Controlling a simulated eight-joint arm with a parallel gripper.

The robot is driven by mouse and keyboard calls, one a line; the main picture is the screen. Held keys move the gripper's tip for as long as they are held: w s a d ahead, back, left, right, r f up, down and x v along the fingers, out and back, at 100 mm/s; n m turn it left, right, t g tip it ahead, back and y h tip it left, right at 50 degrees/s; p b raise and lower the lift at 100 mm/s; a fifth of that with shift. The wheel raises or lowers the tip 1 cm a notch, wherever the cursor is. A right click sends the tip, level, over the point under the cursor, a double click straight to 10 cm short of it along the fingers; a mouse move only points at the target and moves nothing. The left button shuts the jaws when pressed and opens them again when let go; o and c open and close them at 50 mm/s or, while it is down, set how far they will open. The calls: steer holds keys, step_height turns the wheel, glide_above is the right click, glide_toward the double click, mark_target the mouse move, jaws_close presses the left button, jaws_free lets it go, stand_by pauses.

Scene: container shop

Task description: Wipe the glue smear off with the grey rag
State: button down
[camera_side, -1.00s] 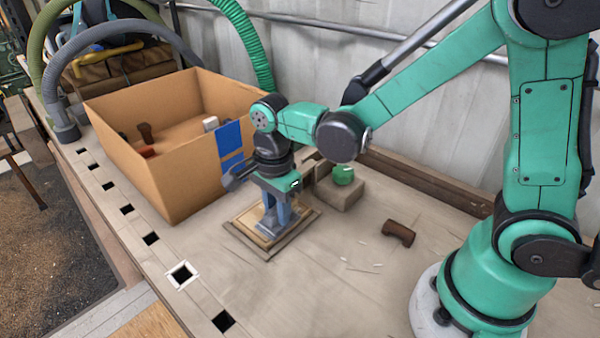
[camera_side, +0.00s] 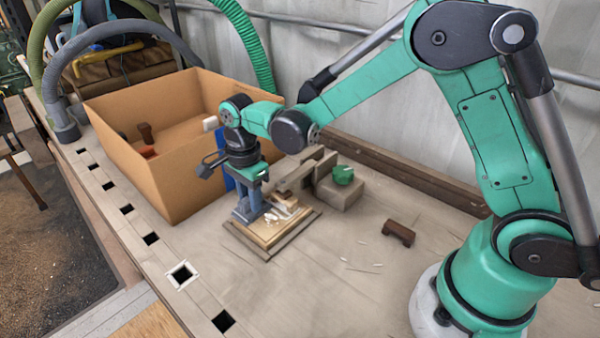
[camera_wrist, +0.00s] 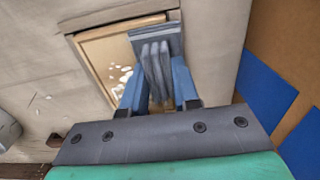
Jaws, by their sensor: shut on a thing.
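The framed wooden panel (camera_side: 285,236) lies flat on the bench; it also shows in the wrist view (camera_wrist: 98,52). The glue smear (camera_side: 272,216) shows as broken white patches on the panel, and in the wrist view (camera_wrist: 119,76) it is just left of my fingers. My gripper (camera_side: 248,214) is over the panel's left side in the side view, shut on the grey rag (camera_wrist: 154,62). The rag is bunched in folds between the blue fingers, its flatter part lying at the panel's edge in the wrist view. Its exact contact with the surface is hidden.
A cardboard box (camera_side: 180,180) with a few items inside stands close on the left. Behind the panel are a wooden block (camera_side: 341,190) with a green object (camera_side: 343,175) on it. A brown piece (camera_side: 398,233) lies to the right. The bench front is clear.

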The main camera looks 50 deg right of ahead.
mark_target(279, 231)
steer(key=shift+s, duration=3.55)
step_height(279, 231, up, 8)
steer(key=shift+f+n, duration=0.7)
steer(key=shift+n, duration=2.3)
steer(key=shift+f+n, duration=0.65)
steer(key=shift+n, duration=2.35)
steer(key=shift+f+n, duration=0.7)
steer(key=shift+n, duration=2.3)
